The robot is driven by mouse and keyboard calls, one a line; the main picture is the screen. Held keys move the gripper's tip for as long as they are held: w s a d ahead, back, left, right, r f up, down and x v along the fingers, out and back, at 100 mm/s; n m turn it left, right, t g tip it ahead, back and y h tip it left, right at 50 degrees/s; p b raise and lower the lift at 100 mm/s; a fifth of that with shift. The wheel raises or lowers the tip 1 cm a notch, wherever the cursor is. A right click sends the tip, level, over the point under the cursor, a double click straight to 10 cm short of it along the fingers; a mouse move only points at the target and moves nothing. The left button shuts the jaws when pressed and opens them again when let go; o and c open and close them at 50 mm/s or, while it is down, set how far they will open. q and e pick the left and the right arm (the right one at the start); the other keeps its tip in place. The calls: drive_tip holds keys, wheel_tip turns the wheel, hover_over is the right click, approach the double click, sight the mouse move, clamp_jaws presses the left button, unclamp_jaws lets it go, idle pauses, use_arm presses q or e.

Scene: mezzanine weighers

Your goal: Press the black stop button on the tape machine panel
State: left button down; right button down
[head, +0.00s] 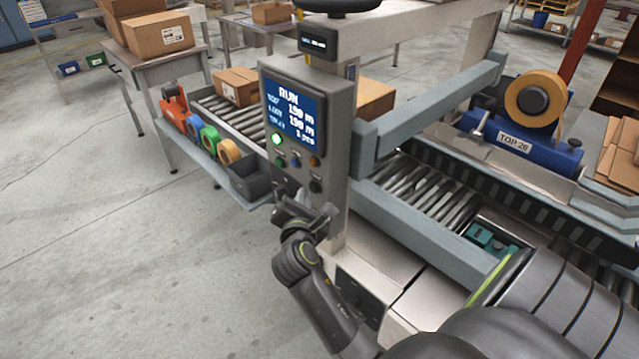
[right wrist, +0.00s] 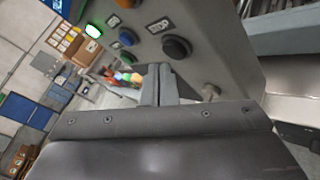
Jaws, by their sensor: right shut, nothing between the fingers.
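The grey tape machine panel (head: 340,120) stands upright in the middle of the head view, its blue screen (head: 292,107) reading RUN. A black button (head: 315,185) sits low on its right side. In the right wrist view a black round button (right wrist: 177,47) stands just above the fingers, with a label beside it. My right gripper (head: 303,197) is in front of the panel's lower part, shut and empty. In the right wrist view its fingertips (right wrist: 158,72) are close to the black button; I cannot tell whether they touch the panel. My left gripper is out of view.
A lit green button (head: 277,139), a blue button (head: 295,162) and an orange button (head: 315,162) are on the same panel. A grey rail (head: 425,235) and rollers lie to the right. A dark bin (head: 248,183) and tape rolls stand left. The left floor is clear.

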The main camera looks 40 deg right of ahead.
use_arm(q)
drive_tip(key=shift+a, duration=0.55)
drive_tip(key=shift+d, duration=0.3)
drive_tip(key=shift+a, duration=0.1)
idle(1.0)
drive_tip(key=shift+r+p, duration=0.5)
use_arm(e)
drive_tip(key=shift+d, duration=0.4)
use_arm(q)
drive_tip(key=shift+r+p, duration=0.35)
use_arm(e)
drive_tip(key=shift+w+d, duration=0.1)
drive_tip(key=shift+d, duration=0.3)
drive_tip(key=shift+a, duration=0.2)
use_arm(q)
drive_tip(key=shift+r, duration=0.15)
use_arm(e)
drive_tip(key=shift+a, duration=0.65)
